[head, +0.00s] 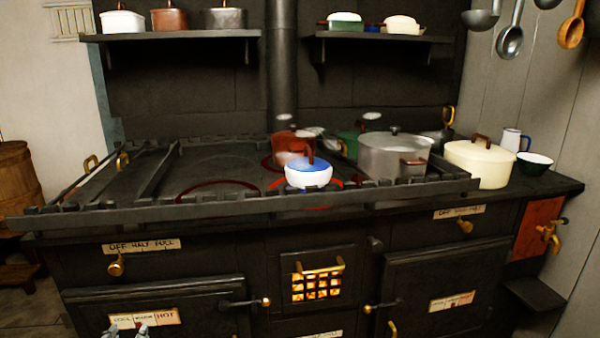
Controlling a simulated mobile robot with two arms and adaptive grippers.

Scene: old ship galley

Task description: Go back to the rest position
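Grey fingertips of my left gripper (126,332) show at the bottom edge, left of centre, low in front of the stove (255,228). The tips stand apart with nothing seen between them; the rest of the gripper is cut off. My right gripper is not in view. A blue and white pot (309,175) with a red-brown handle on its lid sits on the stovetop over a red-glowing ring. No gripper is near it.
A rail (240,205) runs along the stove's front edge. A brown-red pot (290,146), a grey pot (392,158) and a cream pot (479,164) stand on the top. Brass knobs and a glowing grate (312,287) are on the front. Ladles (510,41) hang upper right.

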